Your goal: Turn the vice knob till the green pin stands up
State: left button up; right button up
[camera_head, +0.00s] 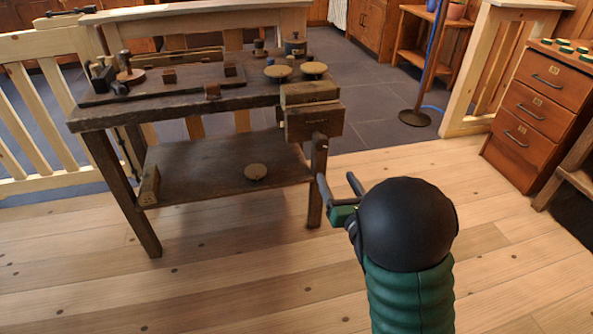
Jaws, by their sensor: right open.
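A wooden workbench (185,115) stands left of centre. A brown wooden vice (314,122) is fixed at its right front corner. A small dark rounded part (319,137) at the vice's lower right may be its knob; it is too small to tell. I cannot make out a green pin. My right gripper (339,188) is open and empty, below and a little right of the vice, apart from it. Its two dark fingers point up and left, and my dark wrist hides part of the floor. My left gripper is not in view.
Round brass-coloured discs (314,68) and small wooden blocks lie on the bench top. A drawer cabinet (541,110) stands at the right, a pale railing (37,110) at the left. The front floor is clear.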

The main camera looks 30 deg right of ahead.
jog(key=b, duration=0.2)
send_near(322, 147)
jog(key=b+x, duration=0.3)
jog(key=x, duration=0.8)
jog(key=shift+w+f+b, duration=0.1)
jog(key=shift+f+b, duration=0.05)
jog(key=shift+b, duration=0.15)
jog(key=shift+w+d, duration=0.2)
jog(key=shift+w, duration=0.25)
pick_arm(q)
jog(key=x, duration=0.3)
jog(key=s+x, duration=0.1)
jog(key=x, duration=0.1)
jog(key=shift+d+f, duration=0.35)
pick_arm(e)
jog(key=shift+a, duration=0.1)
jog(key=shift+c, duration=0.7)
jog(key=c, duration=1.2)
